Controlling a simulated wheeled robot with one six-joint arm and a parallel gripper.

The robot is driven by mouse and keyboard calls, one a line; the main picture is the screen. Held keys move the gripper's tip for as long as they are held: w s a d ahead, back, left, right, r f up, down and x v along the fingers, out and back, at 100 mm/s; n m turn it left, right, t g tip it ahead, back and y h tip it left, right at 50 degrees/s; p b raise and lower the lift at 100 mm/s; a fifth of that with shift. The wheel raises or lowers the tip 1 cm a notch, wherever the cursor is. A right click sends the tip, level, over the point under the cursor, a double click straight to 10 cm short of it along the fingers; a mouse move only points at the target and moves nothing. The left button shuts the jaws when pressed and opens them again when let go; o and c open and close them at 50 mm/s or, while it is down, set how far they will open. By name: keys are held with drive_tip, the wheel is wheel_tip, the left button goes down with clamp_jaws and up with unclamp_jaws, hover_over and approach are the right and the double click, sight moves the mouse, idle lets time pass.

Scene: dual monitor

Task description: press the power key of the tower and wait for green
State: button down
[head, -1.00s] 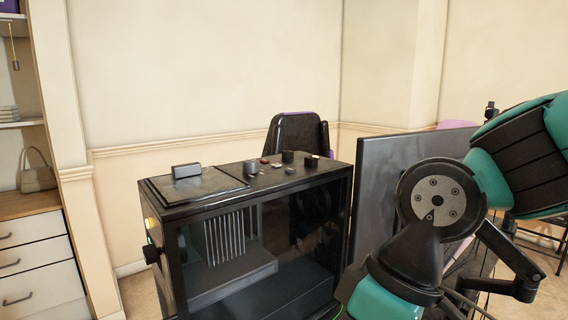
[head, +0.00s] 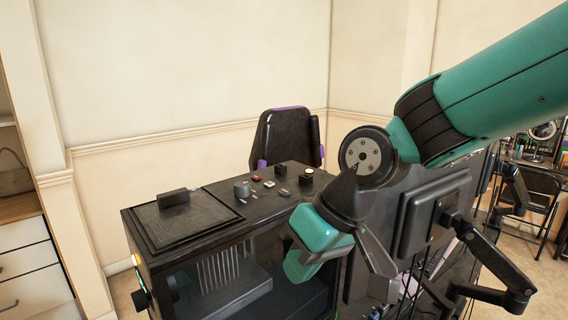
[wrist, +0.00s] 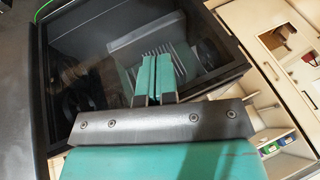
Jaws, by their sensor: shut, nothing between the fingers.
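The black tower (head: 232,248) with a dark glass side stands at the front centre. On its top are a grey knob (head: 242,189), a red button (head: 256,179), small grey and white buttons and black blocks. I cannot tell which one is the power key. An amber light (head: 135,260) shows at its left front edge; no green light is clear on the top. My gripper (head: 300,268) is in front of the glass side, below the top panel. In the wrist view its teal fingers (wrist: 155,77) are together and empty, over the glass, with cooling fins visible behind.
A monitor back (head: 432,215) on a black arm mount stands right of the tower, close to my arm. A black and purple chair (head: 287,138) is behind the tower. White drawers (head: 28,265) stand at the left. The space above the tower's top is free.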

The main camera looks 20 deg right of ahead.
drive_tip(key=w+d+r+m+t+p, duration=0.2)
drive_tip(key=w+r+m+t+p, duration=0.15)
drive_tip(key=w+r+p, duration=0.8)
wheel_tip(320, 180, up, 2)
drive_tip(key=m+t+p, duration=0.3)
drive_tip(key=m, duration=0.1)
hover_over(287, 190)
drive_tip(key=shift+g, duration=0.25)
wheel_tip(287, 190, down, 9)
drive_tip(key=b, duration=0.6)
drive_tip(key=shift+r, duration=0.15)
idle(0.3)
drive_tip(key=shift+f+b, duration=0.4)
drive_tip(key=shift+b, duration=0.2)
